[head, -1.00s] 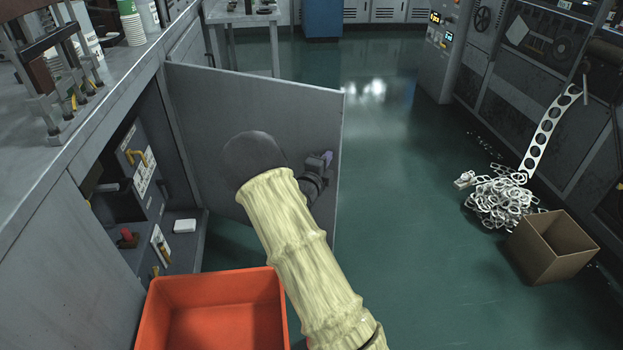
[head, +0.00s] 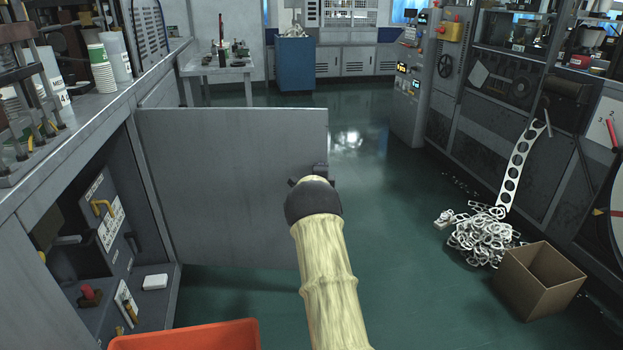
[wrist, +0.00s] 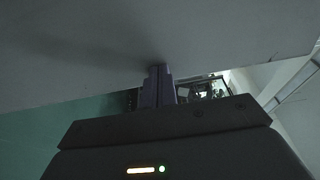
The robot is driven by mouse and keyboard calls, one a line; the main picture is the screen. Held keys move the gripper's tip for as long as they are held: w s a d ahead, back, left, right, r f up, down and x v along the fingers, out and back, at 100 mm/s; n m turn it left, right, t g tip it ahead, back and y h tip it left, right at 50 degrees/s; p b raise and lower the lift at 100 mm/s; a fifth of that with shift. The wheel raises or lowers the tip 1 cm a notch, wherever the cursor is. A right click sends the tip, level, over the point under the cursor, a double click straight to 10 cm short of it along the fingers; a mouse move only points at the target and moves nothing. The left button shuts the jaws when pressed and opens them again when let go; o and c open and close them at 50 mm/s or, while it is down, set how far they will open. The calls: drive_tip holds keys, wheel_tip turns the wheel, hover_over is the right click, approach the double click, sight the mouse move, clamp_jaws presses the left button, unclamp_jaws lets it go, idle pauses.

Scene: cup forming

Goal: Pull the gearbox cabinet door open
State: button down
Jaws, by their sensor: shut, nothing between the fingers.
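The gearbox cabinet door (head: 225,185) is a flat grey panel that stands swung out wide from the cabinet (head: 95,235), whose inside shows at the left. My gripper (head: 320,170) is at the door's free edge in the head view, mostly hidden behind my own wrist. In the wrist view my gripper's fingers (wrist: 158,85) are together with nothing between them. Their tips are at or very near the grey door panel (wrist: 150,40); I cannot tell whether they touch it. A handle on the door is not visible.
An orange bin (head: 190,336) stands on the floor in front of the cabinet. A cardboard box (head: 540,285) and a heap of white scrap rings (head: 483,236) lie at the right. Open green floor (head: 400,190) lies between the door and the machines.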

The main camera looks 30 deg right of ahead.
drive_tip(key=shift+w+d, duration=0.25)
drive_tip(key=shift+w, duration=0.2)
drive_tip(key=shift+s, duration=0.15)
drive_tip(key=p+v, duration=0.1)
drive_tip(key=v, duration=1.2)
drive_tip(key=shift+s+a, duration=0.2)
drive_tip(key=shift+a, duration=0.05)
